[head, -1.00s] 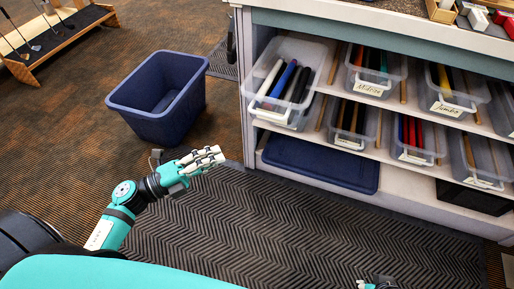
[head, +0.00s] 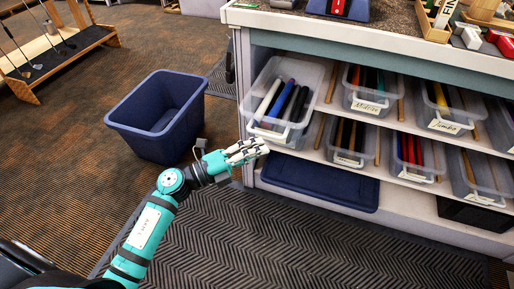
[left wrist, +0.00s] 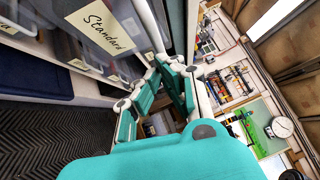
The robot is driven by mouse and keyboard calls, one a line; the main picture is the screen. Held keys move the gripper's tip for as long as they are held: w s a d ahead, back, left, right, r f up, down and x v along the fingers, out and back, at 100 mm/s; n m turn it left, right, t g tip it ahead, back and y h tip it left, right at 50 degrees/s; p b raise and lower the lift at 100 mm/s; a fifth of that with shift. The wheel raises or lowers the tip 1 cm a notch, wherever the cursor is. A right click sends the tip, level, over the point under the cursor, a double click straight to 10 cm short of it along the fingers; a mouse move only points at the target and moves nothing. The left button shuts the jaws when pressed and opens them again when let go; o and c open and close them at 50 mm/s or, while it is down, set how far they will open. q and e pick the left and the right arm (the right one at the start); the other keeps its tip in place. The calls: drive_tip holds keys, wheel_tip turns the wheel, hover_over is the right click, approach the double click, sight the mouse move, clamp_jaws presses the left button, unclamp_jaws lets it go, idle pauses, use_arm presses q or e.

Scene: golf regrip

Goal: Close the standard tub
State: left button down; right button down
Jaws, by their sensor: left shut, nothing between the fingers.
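The standard tub (head: 272,128) is a clear plastic bin of black, white and blue grips at the left end of the upper shelf. It sticks out past the shelf edge, farther than the tubs beside it. In the left wrist view its front shows a label (left wrist: 100,24) reading "Standard". My left gripper (head: 262,147) is shut and empty, just in front of the tub's lower front left. I cannot tell whether it touches the tub. My right gripper is out of view.
Other labelled tubs (head: 366,92) stand along the two shelves. A dark blue lid-like panel (head: 320,184) lies low under them. A blue bin (head: 157,112) stands on the floor to the left. Ridged matting (head: 300,245) in front of the shelves is clear.

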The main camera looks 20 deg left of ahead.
use_arm(q)
drive_tip(key=shift+w, duration=0.25)
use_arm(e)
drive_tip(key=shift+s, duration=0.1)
